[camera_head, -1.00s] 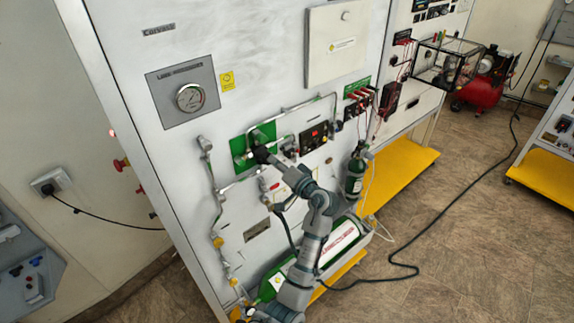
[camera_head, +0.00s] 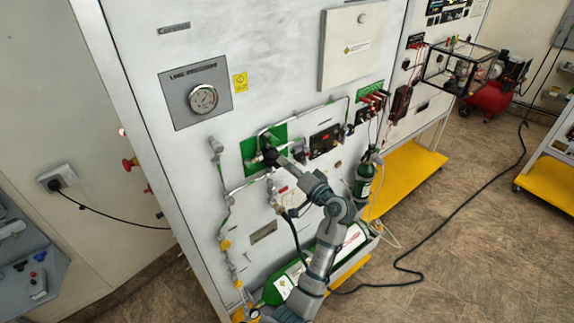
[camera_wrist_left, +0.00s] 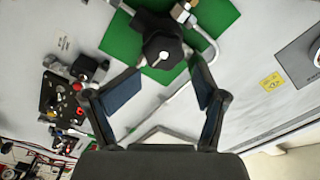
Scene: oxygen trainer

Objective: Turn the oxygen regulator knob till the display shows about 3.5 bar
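The black regulator knob (camera_head: 269,156) sits on the green plate (camera_head: 249,147) on the white panel. In the left wrist view the knob (camera_wrist_left: 162,50) is a dark lobed handle with a pale centre. My left gripper (camera_head: 284,164) is just below and right of the knob in the head view. In the wrist view the left gripper (camera_wrist_left: 166,74) is open, its two fingers spread either side below the knob, with nothing between them. The dark display module (camera_head: 324,141) is right of the plate; its reading is too small to make out. My right gripper is not in view.
Metal pipes (camera_head: 222,185) run down the panel left of my arm. A round pressure gauge (camera_head: 203,98) is above the plate. A small green bottle (camera_head: 364,180) hangs to the right, and a large green-white cylinder (camera_head: 350,240) lies behind my arm. Open floor is at right.

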